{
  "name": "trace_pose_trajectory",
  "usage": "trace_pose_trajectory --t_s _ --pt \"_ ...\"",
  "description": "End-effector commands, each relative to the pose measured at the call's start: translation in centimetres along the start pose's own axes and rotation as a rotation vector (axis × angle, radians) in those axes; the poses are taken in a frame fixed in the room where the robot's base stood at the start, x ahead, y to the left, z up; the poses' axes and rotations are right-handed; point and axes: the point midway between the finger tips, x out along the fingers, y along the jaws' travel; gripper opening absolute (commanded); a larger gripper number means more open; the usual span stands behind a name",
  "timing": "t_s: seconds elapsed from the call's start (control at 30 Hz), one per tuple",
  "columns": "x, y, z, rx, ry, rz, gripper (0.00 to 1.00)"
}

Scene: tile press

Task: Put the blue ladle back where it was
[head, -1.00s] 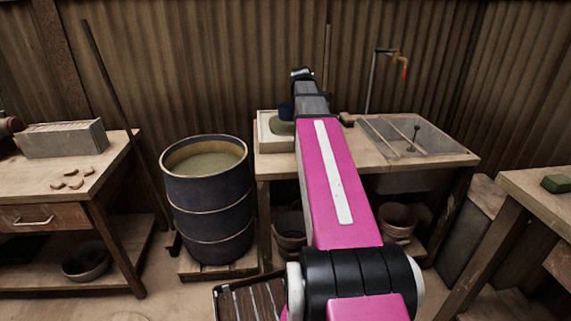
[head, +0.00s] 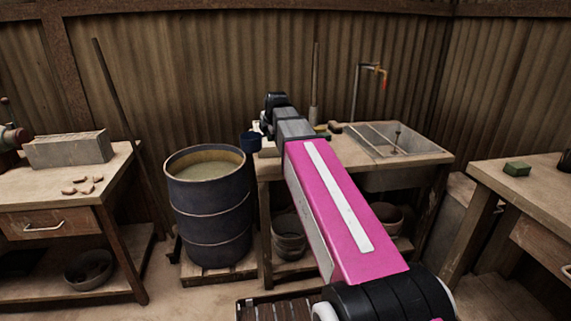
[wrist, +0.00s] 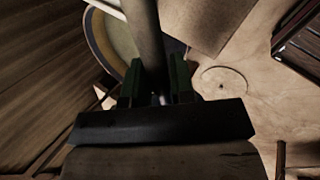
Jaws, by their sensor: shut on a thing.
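The blue ladle's dark blue cup (head: 250,142) shows in the head view just left of the arm's end, between the drum's back right rim and the bench's left end. My gripper (wrist: 156,88) is shut on the ladle's pale grey handle (wrist: 148,38) in the wrist view, with a dark green-edged finger on each side. In the head view the gripper is mostly hidden behind my own arm. The blue drum (head: 209,225) holds murky greenish liquid and stands left of the bench. In the wrist view its rim (wrist: 93,32) shows beyond and left of the handle.
The bench (head: 350,157) carries a sink (head: 395,137) below a tap (head: 382,70). A bucket (head: 288,238) stands beneath the bench. A left table (head: 110,165) holds a grey block and several small pieces. A right table (head: 535,180) holds a green block.

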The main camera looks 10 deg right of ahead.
Motion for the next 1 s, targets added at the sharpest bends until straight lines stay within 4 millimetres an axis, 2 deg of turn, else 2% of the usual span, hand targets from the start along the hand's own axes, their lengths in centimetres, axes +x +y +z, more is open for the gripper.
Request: trace_pose_trajectory --t_s 0.5,0.7,0.87,1.0 --pt "6.5 -2.3 8.8 0.004 -0.001 -0.002 0.0" --pt "7.5 -2.8 10.1 0.002 -0.001 -0.001 0.0" --pt "8.3 -3.3 10.0 0.002 -0.001 -0.001 0.0" --pt "9.9 -4.2 9.7 0.003 0.0 -0.003 0.0"
